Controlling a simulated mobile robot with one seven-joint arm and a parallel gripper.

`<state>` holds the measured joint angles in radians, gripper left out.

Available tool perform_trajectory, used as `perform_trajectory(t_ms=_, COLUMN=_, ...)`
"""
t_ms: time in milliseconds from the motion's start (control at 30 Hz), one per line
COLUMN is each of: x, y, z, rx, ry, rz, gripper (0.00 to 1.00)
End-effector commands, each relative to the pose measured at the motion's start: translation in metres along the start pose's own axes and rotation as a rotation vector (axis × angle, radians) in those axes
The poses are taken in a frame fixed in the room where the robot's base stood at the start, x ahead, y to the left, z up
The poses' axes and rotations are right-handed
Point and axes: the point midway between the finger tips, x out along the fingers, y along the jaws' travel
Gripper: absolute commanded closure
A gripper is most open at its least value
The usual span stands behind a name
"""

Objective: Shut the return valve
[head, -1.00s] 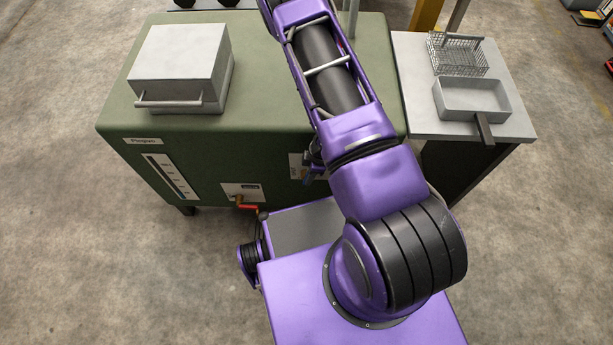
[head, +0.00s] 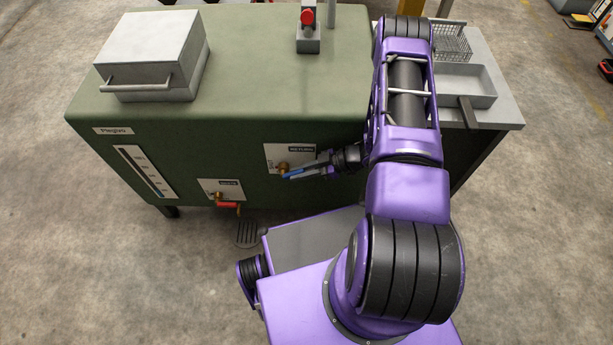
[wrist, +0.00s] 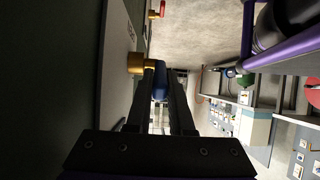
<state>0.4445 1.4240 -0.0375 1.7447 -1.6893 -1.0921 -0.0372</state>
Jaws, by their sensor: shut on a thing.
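The return valve has a brass body (head: 283,167) on a white plate labelled RETURN on the front of the green machine. My gripper (head: 308,169) reaches in from the right and is shut on this lever. In the wrist view the blue lever (wrist: 160,82) sits between my two fingers, beside the brass body (wrist: 136,63). The fingers hide part of the lever.
A second valve with a red lever (head: 228,205) sits lower left on the machine. A grey box with a handle (head: 150,55) and a red button post (head: 308,30) stand on top. A side table (head: 490,117) with a wire basket and tray is at right.

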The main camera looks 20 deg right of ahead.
Motion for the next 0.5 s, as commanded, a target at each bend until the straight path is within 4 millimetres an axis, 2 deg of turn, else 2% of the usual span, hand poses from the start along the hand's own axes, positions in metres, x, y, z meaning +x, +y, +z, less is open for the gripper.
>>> perform_trajectory(t_ms=500, x=0.011, y=-0.002, z=0.021, rx=0.003, ry=0.402, rz=0.001, gripper=1.0)
